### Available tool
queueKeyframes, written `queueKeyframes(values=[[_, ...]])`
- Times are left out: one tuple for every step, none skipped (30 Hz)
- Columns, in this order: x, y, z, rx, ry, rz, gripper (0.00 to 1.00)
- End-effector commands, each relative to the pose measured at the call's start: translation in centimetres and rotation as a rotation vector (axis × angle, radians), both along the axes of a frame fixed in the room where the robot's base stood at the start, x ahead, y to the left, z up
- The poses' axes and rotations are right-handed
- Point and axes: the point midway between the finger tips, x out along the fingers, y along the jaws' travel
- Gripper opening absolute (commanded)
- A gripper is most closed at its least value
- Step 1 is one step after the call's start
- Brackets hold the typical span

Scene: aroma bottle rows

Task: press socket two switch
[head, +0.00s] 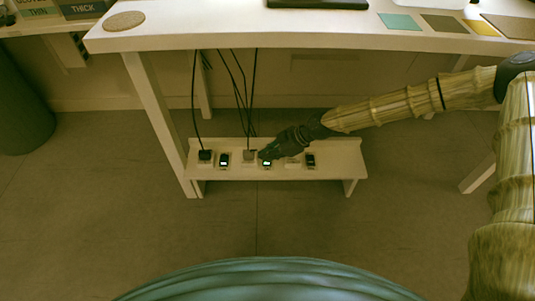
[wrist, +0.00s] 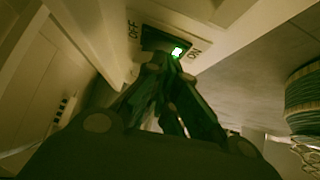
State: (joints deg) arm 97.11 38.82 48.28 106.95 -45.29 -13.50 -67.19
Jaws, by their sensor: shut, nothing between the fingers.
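The socket two switch (head: 267,162) is the middle switch on the low white shelf under the table, and it shows a green light. In the wrist view the dark switch (wrist: 177,51) glows green at its ON end, between the OFF and ON labels. My gripper (head: 264,154) reaches down from the right, with its tip right at this switch. In the wrist view my gripper (wrist: 169,60) is shut and empty. Its fingertips overlap the near edge of the switch; I cannot tell whether they touch it. The fingers hide part of the switch.
The low shelf (head: 235,174) also holds a lit left switch (head: 224,160), a dark right switch (head: 310,160) and black plug (head: 205,155). A grey plug (head: 249,155) sits beside my gripper. Cables hang behind. The table (head: 300,38) overhangs the shelf; the floor in front is clear.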

Motion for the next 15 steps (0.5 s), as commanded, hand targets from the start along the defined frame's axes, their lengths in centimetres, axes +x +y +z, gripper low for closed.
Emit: queueKeyframes(values=[[0.0, -0.1, 0.1, 0.000, 0.000, 0.000, 0.00], [0.0, -0.1, 0.1, 0.000, -0.001, -0.001, 0.00], [0.0, -0.3, 0.3, 0.000, -0.001, -0.001, 0.00], [0.0, -0.4, 0.4, 0.000, -0.001, -0.001, 0.00], [0.0, -0.6, 0.6, 0.000, -0.001, -0.002, 0.00], [0.0, -0.9, 0.9, 0.000, -0.001, -0.002, 0.00], [0.0, -1.2, 1.2, 0.000, -0.001, -0.002, 0.00], [-0.1, -1.5, 1.4, 0.000, -0.001, -0.002, 0.00], [-0.1, -1.9, 1.9, 0.000, -0.001, -0.003, 0.00], [-0.1, -2.3, 2.3, 0.001, -0.002, -0.003, 0.00], [-0.2, -2.6, 2.7, 0.001, -0.002, -0.003, 0.00], [-0.3, -3.1, 3.1, 0.001, -0.001, -0.003, 0.00], [-0.3, -3.6, 3.5, 0.000, 0.000, -0.003, 0.00], [-0.4, -3.9, 3.9, 0.001, -0.001, -0.003, 0.00], [-0.4, -4.4, 4.4, 0.001, -0.001, -0.003, 0.00]])
